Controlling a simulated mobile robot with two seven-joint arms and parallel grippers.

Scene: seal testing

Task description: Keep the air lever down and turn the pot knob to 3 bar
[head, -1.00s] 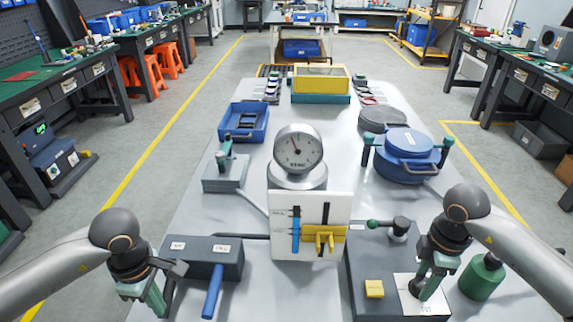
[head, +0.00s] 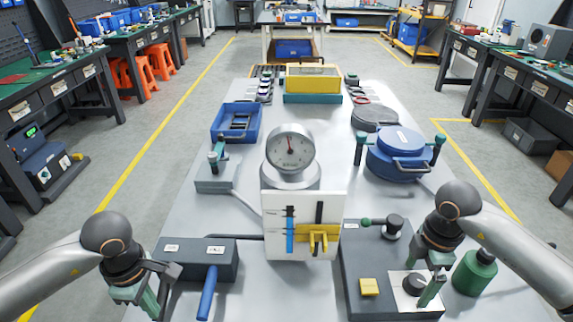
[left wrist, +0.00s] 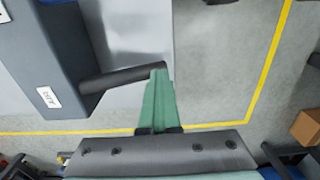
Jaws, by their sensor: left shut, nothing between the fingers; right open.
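A grey box (head: 225,262) with two labels has a blue lever (head: 207,293) and a dark grey lever pointing forward. The left wrist view shows the dark lever (left wrist: 122,78) beside the AIR label. My left gripper (head: 152,302) is shut, its fingertips at that lever's free end; contact is unclear. A black knob (head: 414,284) sits on a white dial plate (head: 402,298) on the right grey box.
A white panel (head: 280,243) with blue and yellow sliders stands below the gauge. The right box also carries a yellow block (head: 369,287) and a green-tipped handle (head: 375,222). A green bottle (head: 474,273) stands right; a blue pot (head: 400,165) stands behind.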

